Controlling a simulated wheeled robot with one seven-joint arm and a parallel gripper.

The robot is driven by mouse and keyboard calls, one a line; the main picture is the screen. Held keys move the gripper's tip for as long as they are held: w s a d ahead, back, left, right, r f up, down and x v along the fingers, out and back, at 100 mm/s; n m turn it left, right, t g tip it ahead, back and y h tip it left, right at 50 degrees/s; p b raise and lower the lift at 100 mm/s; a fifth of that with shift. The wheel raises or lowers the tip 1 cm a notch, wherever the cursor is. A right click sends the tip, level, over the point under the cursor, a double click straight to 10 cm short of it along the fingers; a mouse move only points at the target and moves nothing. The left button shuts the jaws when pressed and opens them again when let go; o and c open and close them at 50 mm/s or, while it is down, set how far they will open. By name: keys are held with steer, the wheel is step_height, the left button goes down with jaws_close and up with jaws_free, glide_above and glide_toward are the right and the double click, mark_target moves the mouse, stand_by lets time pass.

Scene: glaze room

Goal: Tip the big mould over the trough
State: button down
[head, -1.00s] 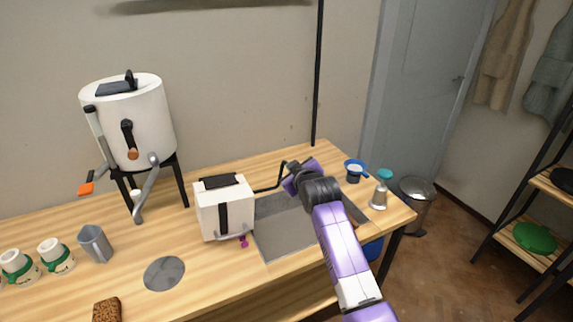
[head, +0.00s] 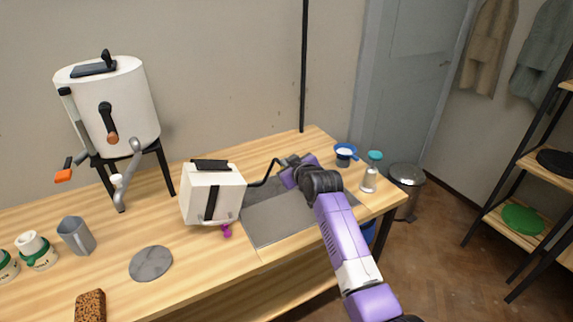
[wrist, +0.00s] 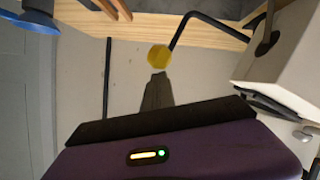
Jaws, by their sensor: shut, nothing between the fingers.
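The big mould (head: 198,203) is a white block with black straps, left of the grey trough (head: 285,220) in the table; it leans slightly right, toward the trough. A bent black lever (head: 263,181) runs from its right side. In the wrist view the lever (wrist: 186,25) ends in a yellow knob (wrist: 159,57), and part of the mould (wrist: 285,65) shows at right. My gripper (head: 284,162) is shut and empty, over the trough's far side at the lever's end. In the wrist view its fingertips (wrist: 157,78) are at the knob; I cannot tell whether they touch.
A white drum (head: 115,110) on a black stand is at the back left. A blue bowl (head: 346,152) and a teal-topped shaker (head: 369,178) stand right of my arm.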

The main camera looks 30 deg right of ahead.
steer(key=shift+s+d+f, duration=0.1)
steer(key=shift+s+f, duration=0.05)
steer(key=shift+f, duration=0.3)
steer(key=shift+s+d+f, duration=0.1)
steer(key=shift+s+f, duration=0.05)
steer(key=shift+f, duration=0.3)
step_height(320, 180, up, 6)
steer(key=w+a+p, duration=0.1)
steer(key=p, duration=0.2)
steer(key=b+v, duration=0.1)
steer(key=v, duration=0.8)
steer(key=shift+s, duration=0.35)
steer(key=shift+r, duration=0.1)
